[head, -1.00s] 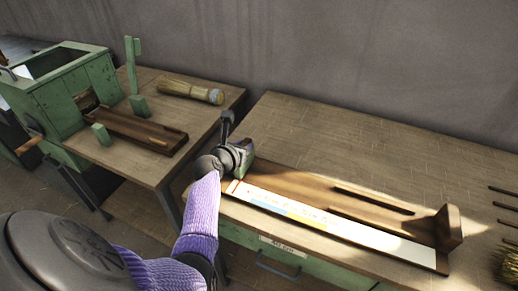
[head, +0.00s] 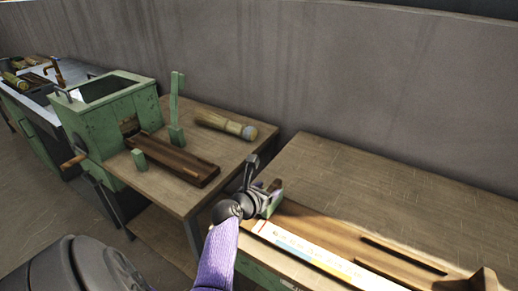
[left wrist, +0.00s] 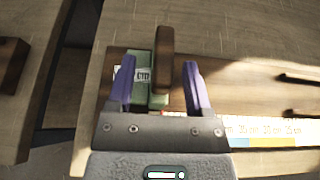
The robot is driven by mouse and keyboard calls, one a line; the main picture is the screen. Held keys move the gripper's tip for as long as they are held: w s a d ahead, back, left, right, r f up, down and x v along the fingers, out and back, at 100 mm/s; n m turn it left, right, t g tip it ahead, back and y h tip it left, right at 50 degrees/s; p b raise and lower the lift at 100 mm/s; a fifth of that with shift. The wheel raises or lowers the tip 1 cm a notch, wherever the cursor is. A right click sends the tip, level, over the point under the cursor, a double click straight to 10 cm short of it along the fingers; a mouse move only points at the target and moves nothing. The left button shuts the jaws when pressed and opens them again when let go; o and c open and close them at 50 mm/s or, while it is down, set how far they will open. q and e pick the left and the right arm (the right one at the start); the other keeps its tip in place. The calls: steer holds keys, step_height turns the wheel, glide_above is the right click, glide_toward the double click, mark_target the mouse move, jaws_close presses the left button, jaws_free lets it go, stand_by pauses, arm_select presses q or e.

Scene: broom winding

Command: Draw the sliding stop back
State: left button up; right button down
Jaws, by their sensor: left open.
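The sliding stop is a green block (left wrist: 140,67) with a brown wooden handle (left wrist: 164,52), at the left end of the wooden measuring board (head: 325,232). The board carries a white scale strip with coloured marks. My left gripper (left wrist: 157,72) is open. Its two purple fingers stand on either side of the stop in the left wrist view, with a gap to the handle on both sides. In the head view my left gripper (head: 266,198) is over the board's left end and partly hides the stop. My right gripper is not in view.
Left of the board, across a gap, a second table (head: 215,158) holds a green machine (head: 115,115), a dark wooden board (head: 172,160) with green posts, and a straw bundle (head: 225,124). A wall runs behind. The bench top (head: 350,180) behind the measuring board is clear.

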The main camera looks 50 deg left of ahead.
arm_select(q)
steer(key=p+v, duration=0.2)
steer(key=v, duration=0.4)
steer(key=shift+s, duration=0.25)
